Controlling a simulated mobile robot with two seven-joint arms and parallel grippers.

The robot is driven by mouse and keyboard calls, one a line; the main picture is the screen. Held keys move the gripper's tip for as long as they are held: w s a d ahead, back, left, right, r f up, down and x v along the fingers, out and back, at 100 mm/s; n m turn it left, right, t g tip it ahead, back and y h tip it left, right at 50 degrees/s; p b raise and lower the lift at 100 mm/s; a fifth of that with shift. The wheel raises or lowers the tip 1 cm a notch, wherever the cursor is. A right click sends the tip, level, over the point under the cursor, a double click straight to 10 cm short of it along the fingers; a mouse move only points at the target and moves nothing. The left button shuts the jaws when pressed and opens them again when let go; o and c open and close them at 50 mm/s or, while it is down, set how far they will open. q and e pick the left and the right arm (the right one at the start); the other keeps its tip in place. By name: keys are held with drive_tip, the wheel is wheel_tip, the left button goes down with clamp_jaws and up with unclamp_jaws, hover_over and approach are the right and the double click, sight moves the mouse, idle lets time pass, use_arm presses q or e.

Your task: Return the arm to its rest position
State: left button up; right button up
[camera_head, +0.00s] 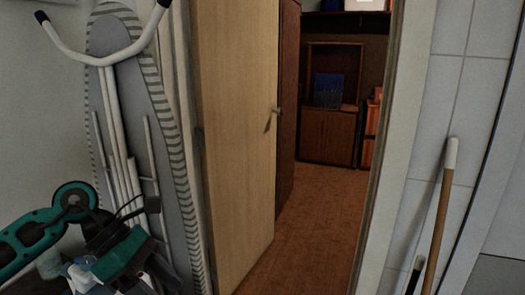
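My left arm (30,238), teal and black with a round joint, comes in at the lower left of the head view. Its dark end (133,208) is in front of the ironing board. The dark parts there overlap, and I cannot make out whether the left gripper is open or shut, or whether it holds anything. My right arm and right gripper are not in view.
A grey ironing board (160,130) with white legs leans upright at the left. Several small items, including a pale bottle (50,264), show below my arm. A wooden door (236,130) stands open, with clear brown floor beyond. A wooden-handled stick (438,222) leans at right.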

use_arm(q)
drive_tip(key=s+d+r+n+t+h, duration=0.2)
drive_tip(key=d+r+n+h, duration=0.1)
drive_tip(key=d+n+h, duration=0.65)
drive_tip(key=w+a+f+n+t+y+p, duration=0.1)
drive_tip(key=w+a+f+n+t+y, duration=0.2)
drive_tip(key=n+t, duration=0.7)
drive_tip(key=w+f+n+t+y, duration=0.1)
drive_tip(key=f+n+t+y, duration=0.5)
drive_tip(key=n, duration=0.9)
drive_tip(key=s+a+f+n+g+y, duration=0.2)
drive_tip(key=s+f+n, duration=0.4)
drive_tip(key=f, duration=0.3)
drive_tip(key=s+a+f+n+g+y, duration=0.3)
drive_tip(key=s+f+n, duration=0.3)
drive_tip(key=f+n, duration=0.3)
drive_tip(key=shift+g+y, duration=0.5)
drive_tip(key=shift+y, duration=0.25)
drive_tip(key=shift+c, duration=0.4)
